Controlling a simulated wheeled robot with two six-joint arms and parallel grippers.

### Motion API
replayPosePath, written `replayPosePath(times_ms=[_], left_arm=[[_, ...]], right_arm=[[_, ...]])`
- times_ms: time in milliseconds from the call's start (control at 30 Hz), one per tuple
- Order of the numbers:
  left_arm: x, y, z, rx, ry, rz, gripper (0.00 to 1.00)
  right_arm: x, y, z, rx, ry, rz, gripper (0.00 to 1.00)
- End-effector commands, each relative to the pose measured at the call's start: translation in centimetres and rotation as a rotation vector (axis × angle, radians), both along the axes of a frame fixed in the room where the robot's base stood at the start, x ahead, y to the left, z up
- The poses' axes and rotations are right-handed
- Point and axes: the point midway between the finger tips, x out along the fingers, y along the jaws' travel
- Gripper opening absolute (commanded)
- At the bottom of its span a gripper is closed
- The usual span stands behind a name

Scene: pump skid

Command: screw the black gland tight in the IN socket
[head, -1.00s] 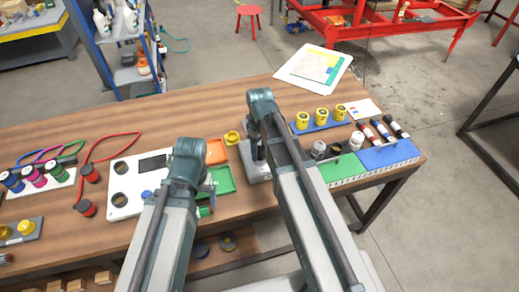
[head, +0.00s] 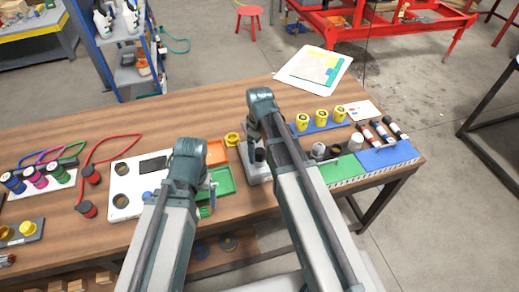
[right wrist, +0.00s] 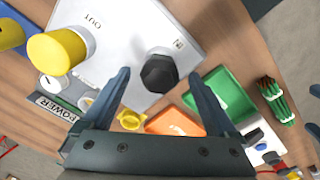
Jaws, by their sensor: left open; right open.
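A yellow cap (right wrist: 57,52) stands by the OUT label of the same box. My right gripper (right wrist: 164,88) is open, its fingertips apart on either side of the gland's near side, not clamped on it. In the head view the gland (head: 259,155) shows dark under my right wrist, on the grey box (head: 255,172). My left gripper (head: 203,192) hangs near the green tray, its fingers mostly hidden by my arm.
An orange tray (head: 216,152), a green tray (head: 222,181) and a yellow ring (head: 232,139) lie left of the box. A white panel (head: 122,207) lies further left. A green mat (head: 342,169) with small parts behind it lies right of my right arm.

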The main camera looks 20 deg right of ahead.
Motion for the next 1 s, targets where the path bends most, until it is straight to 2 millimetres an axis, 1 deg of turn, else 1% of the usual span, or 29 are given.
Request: replayPosePath(times_ms=[33, 167, 700, 833, 1000], left_arm=[[0.0, 0.0, 0.9, 0.0, 0.0, 0.0, 0.94], [0.0, 0.0, 2.5, 0.0, 0.0, 0.0, 0.94], [0.0, 0.0, 10.6, 0.0, 0.0, -0.002, 0.94], [0.0, 0.0, 12.2, 0.0, 0.0, -0.001, 0.94], [0.0, 0.0, 13.0, -0.001, 0.0, 0.001, 0.94]], right_arm=[[0.0, 0.0, 0.9, 0.0, 0.0, 0.0, 0.93], [0.0, 0.0, 2.5, 0.0, 0.0, 0.0, 0.93], [0.0, 0.0, 10.6, 0.0, 0.0, -0.001, 0.93], [0.0, 0.0, 12.2, 0.0, 0.0, -0.001, 0.93], [0.0, 0.0, 13.0, 0.0, 0.0, -0.001, 0.93]])
